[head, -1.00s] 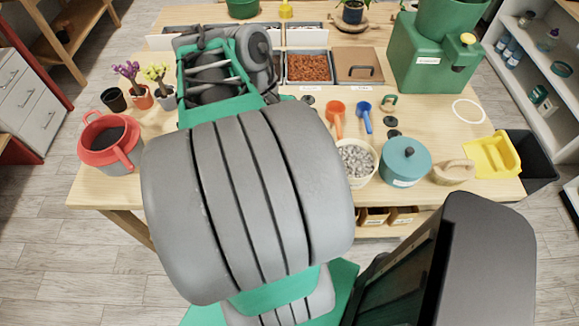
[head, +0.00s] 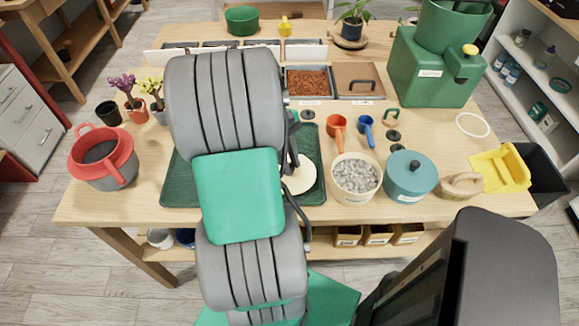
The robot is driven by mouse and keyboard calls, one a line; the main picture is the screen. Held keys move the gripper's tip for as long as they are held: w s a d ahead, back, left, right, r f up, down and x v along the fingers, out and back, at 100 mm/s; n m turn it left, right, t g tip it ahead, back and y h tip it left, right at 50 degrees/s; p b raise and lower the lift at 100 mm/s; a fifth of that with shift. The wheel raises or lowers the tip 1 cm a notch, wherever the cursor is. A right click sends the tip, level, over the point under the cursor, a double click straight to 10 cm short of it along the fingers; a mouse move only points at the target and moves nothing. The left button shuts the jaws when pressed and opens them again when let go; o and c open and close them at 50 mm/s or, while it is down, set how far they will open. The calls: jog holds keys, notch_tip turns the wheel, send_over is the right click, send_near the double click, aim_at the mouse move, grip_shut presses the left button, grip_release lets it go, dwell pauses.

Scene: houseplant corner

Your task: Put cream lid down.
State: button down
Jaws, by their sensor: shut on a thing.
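The cream lid (head: 301,181) is a pale round disc in the head view, over the right part of a dark green tray (head: 179,184). My gripper (head: 291,164) shows only in part as dark pieces above the lid's left side; my arm covers the rest. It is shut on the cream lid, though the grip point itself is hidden. I cannot tell whether the lid touches the tray. The cream pot (head: 350,195), full of grey pebbles, stands open just right of the tray.
A teal lidded pot (head: 408,180) and a wooden-coloured ring-shaped piece (head: 461,186) stand right of the cream pot. Orange (head: 337,128) and blue (head: 367,131) scoops lie behind.

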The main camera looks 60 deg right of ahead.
jog(key=shift+f, duration=0.75)
jog(key=shift+f, duration=0.2)
jog(key=c, duration=1.3)
grip_release()
jog(key=shift+o, duration=0.2)
